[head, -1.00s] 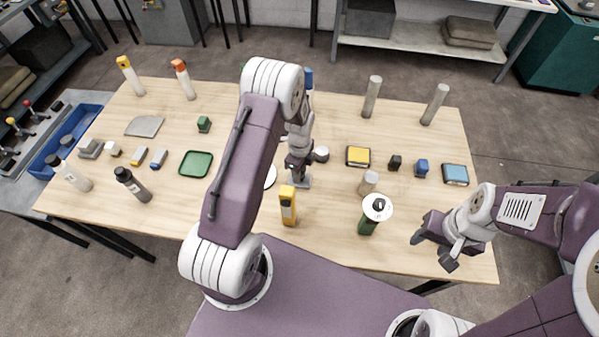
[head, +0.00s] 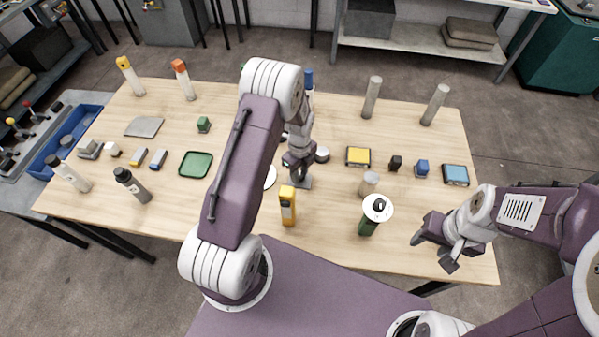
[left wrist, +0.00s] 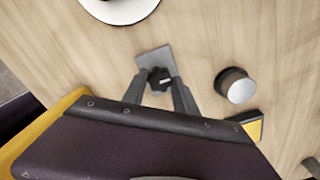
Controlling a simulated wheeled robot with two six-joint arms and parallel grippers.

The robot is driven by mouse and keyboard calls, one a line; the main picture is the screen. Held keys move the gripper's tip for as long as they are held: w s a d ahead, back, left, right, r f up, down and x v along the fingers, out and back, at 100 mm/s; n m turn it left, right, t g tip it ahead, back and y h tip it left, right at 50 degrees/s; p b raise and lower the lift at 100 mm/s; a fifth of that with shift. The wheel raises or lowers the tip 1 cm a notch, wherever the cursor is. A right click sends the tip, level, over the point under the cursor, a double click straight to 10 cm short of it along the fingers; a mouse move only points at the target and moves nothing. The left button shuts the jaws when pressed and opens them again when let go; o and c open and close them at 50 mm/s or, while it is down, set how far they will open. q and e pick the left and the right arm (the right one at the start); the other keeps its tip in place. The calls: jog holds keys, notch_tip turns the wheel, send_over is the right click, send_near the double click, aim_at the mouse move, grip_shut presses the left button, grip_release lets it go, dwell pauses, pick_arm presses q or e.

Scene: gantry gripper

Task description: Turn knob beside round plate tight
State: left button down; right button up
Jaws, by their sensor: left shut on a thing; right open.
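A black lobed knob (left wrist: 158,79) sits on a small grey base plate (left wrist: 154,60) in the left wrist view. The base also shows in the head view (head: 304,183). My left gripper (left wrist: 160,88) points down at it, with its fingers on both sides of the knob, shut on it. In the head view my left gripper (head: 299,172) hides the knob. A white round plate (left wrist: 120,8) lies beside the knob; in the head view its edge (head: 271,177) shows behind my left arm. My right gripper (head: 432,252) is open and empty above the table's front right.
A round white-topped dark piece (left wrist: 238,88) stands close to the right of the knob. A yellow device (head: 288,206) stands in front of it.

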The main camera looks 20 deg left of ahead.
aim_at(300, 174)
pick_arm(q)
jog(key=shift+w+r, duration=0.15)
jog(key=shift+w, duration=0.05)
jog(key=c, duration=1)
grip_release()
jog(key=shift+o, duration=0.2)
jog(key=shift+s, duration=0.1)
notch_tip(300, 174, up, 9)
jog(key=b, duration=0.1)
